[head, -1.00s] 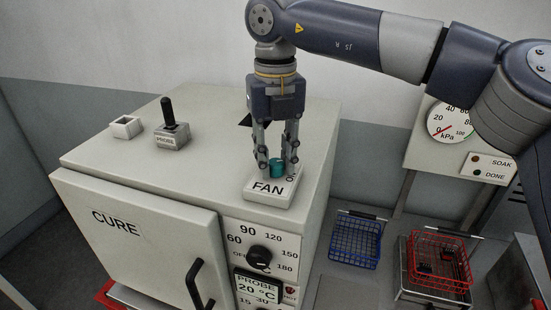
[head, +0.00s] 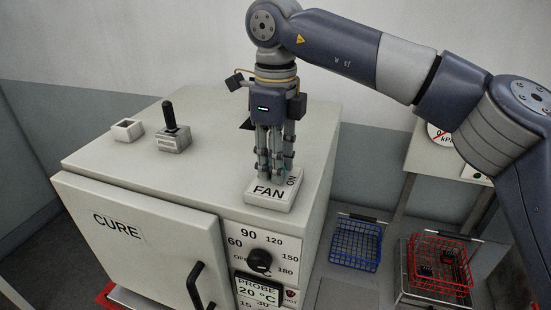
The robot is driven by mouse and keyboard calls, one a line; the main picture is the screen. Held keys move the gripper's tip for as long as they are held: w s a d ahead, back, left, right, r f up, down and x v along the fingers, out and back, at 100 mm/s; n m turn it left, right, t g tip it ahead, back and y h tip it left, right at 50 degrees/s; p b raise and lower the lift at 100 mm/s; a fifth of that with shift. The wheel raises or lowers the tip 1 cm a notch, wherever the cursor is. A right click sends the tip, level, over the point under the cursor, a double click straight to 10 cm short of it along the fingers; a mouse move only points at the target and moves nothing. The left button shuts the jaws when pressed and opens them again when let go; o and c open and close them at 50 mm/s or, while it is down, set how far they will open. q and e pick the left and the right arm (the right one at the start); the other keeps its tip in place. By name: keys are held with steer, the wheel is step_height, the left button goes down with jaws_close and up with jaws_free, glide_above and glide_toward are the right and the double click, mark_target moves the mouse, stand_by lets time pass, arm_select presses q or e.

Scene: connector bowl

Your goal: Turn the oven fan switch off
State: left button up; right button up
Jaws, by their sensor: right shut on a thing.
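The fan switch is a white block (head: 266,200) marked FAN and ON, at the front right of the oven top. Its teal knob (head: 263,163) is mostly hidden behind my fingers. My right gripper (head: 270,176) points straight down over the block and is shut on the knob. The oven (head: 128,206) is a pale cabinet with a door marked CURE. My left gripper is not in view.
A black lever (head: 171,128) on a PROBE block and a small white open box (head: 127,130) stand on the oven top. A dial (head: 259,260) is on its front. A blue basket (head: 356,246) and a red basket (head: 440,262) are at the right.

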steer(key=shift+n, duration=0.5)
steer(key=o, duration=1.1)
step_height(320, 180, up, 12)
steer(key=shift+r, duration=0.1)
